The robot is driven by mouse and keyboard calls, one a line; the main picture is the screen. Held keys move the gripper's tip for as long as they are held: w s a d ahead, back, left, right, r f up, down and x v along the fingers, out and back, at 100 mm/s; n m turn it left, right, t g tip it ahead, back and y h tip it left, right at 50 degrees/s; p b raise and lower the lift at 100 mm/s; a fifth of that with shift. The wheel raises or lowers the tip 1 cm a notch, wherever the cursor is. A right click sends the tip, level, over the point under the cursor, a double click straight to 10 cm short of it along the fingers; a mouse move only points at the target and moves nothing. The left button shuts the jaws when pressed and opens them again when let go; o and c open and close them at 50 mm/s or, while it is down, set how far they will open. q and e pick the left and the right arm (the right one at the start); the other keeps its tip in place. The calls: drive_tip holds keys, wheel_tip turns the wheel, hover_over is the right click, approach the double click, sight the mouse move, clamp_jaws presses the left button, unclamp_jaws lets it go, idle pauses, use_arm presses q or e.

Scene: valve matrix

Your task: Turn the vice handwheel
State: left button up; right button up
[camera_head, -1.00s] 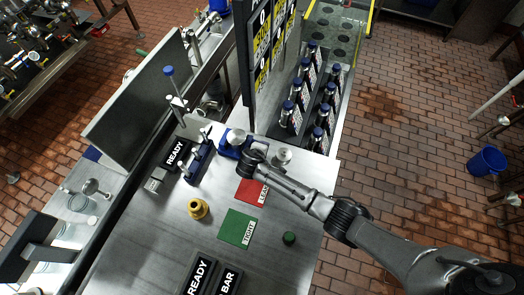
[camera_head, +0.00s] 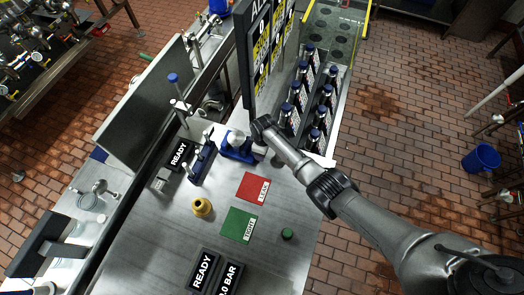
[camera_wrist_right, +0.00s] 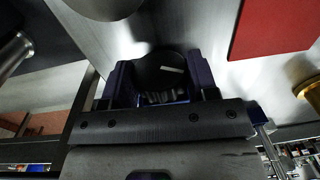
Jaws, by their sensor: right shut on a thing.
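The blue vice (camera_head: 234,153) with a silver cylinder (camera_head: 237,138) on it stands on the steel bench in the head view. My right wrist is just beyond its right side, and the right gripper (camera_head: 259,151) is mostly hidden under it. In the right wrist view the two jaws of the right gripper (camera_wrist_right: 160,88) are shut on a dark rounded thing between them, which appears to be the vice handwheel (camera_wrist_right: 160,68). Its far side and the contact are in shadow. My left gripper is in neither view.
A red card (camera_head: 252,186) and a green card (camera_head: 238,224) lie in front of the vice. A brass fitting (camera_head: 202,207) and a green cap (camera_head: 287,234) stand nearby. Blue-capped bottles (camera_head: 318,115) are close beyond my right wrist. A display board (camera_head: 265,45) rises behind.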

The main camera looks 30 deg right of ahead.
drive_tip(key=g+y+b, duration=0.2)
drive_tip(key=b, duration=0.1)
drive_tip(key=shift+w+d+f, duration=0.1)
drive_tip(key=shift+w+f, duration=0.05)
drive_tip(key=shift+f, duration=0.05)
drive_tip(key=shift+r+g+y+b, duration=0.15)
drive_tip(key=shift+g+y+b, duration=0.75)
drive_tip(key=shift+b, duration=0.7)
drive_tip(key=o, duration=0.7)
drive_tip(key=shift+c, duration=0.2)
drive_tip(key=v, duration=1.3)
drive_tip(key=shift+d+r+b, duration=0.25)
drive_tip(key=shift+r+b, duration=0.05)
drive_tip(key=shift+r, duration=0.05)
